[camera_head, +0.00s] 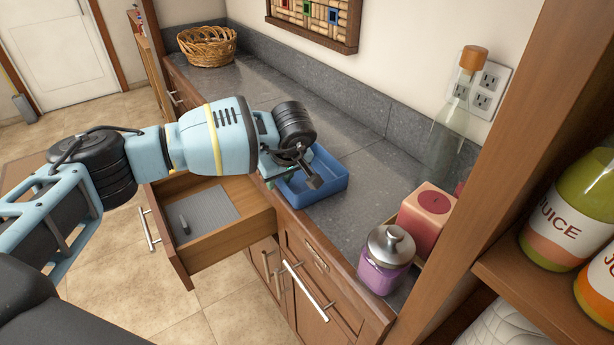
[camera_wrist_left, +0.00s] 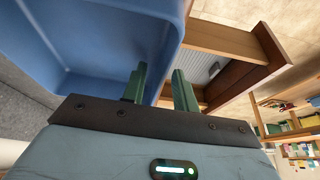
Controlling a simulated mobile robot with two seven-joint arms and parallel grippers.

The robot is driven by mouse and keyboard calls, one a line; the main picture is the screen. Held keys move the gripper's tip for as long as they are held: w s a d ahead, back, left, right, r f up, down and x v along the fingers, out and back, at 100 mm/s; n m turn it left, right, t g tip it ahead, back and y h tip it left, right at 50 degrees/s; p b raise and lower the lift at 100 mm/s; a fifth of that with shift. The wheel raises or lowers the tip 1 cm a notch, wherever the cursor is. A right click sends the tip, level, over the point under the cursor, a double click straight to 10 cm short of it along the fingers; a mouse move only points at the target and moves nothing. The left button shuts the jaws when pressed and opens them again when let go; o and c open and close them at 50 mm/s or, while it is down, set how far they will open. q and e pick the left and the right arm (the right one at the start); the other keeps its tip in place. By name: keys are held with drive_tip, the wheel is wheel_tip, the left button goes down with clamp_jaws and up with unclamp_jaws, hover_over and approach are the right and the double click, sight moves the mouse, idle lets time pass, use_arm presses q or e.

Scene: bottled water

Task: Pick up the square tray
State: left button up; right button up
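The square tray (camera_head: 325,174) is a blue open box at the counter's front edge, above the open drawer. It looks level; whether its base touches the counter is hard to tell. My left gripper (camera_head: 290,180) is at the tray's near-left side, with its fingers mostly hidden by the wrist in the head view. In the left wrist view, the green fingers (camera_wrist_left: 160,90) sit close together on either side of the wall of the tray (camera_wrist_left: 90,50), one inside and one outside. My right gripper is not in view.
An open drawer (camera_head: 235,237) with a grey object in it juts out below the tray. A purple jar (camera_head: 385,262), a pink box (camera_head: 426,215) and a clear bottle (camera_head: 452,120) stand to the right. A wicker basket (camera_head: 207,48) is at the far end. The counter between is clear.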

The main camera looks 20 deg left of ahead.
use_arm(q)
clamp_jaws()
drive_tip(key=shift+r, duration=0.2)
idle(0.3)
drive_tip(key=shift+d+r, duration=0.1)
drive_tip(key=shift+r, duration=0.55)
drive_tip(key=shift+a+v, duration=0.2)
drive_tip(key=shift+v, duration=0.85)
drive_tip(key=s+d, duration=0.2)
drive_tip(key=s, duration=0.5)
drive_tip(key=s+d+r, duration=0.1)
drive_tip(key=s+d, duration=0.2)
drive_tip(key=s, duration=0.4)
drive_tip(key=shift+s+r, duration=0.3)
